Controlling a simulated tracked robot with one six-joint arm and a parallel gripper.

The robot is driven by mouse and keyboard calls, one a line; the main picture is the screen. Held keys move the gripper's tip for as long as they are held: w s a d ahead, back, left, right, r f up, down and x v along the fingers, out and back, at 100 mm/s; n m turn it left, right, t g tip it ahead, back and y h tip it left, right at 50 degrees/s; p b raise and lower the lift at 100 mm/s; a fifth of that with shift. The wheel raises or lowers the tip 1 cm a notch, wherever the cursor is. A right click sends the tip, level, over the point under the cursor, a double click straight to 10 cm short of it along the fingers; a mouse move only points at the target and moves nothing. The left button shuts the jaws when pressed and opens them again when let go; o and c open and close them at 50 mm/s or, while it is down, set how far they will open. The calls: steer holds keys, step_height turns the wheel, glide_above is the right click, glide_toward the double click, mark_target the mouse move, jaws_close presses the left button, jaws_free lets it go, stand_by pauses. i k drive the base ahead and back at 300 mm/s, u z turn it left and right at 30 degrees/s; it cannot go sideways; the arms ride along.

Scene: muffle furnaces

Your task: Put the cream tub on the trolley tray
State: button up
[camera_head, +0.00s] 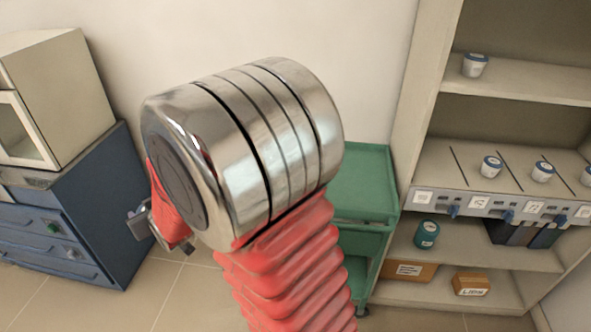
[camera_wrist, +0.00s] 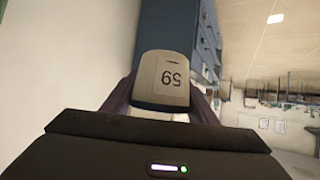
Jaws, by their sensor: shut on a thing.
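My gripper (camera_wrist: 160,104) is shut on a cream tub (camera_wrist: 165,72), which sits between the two dark fingers in the wrist view. The tub has a dark rim and a label reading 59, which appears upside down. In the head view only a small grey part of my gripper (camera_head: 143,222) shows at the left of my arm; the held tub cannot be made out there. The green trolley (camera_head: 368,165) stands behind my arm against the wall. Its top tray is partly hidden by my arm, and the part that shows looks empty.
A shelf unit (camera_head: 415,120) at the right holds several small white tubs with blue lids, a teal jar (camera_head: 427,235) and cardboard boxes (camera_head: 471,284). A furnace (camera_head: 60,95) stands on a blue cabinet (camera_head: 95,200) at the left. Some tiled floor (camera_head: 180,295) is clear between.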

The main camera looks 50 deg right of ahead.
mark_target(355, 193)
steer(key=z, duration=0.5)
steer(key=i, duration=0.9)
steer(key=z, duration=0.7)
steer(key=k, duration=0.9)
steer(key=z, duration=0.15)
steer(key=i, duration=0.55)
steer(key=z, duration=0.05)
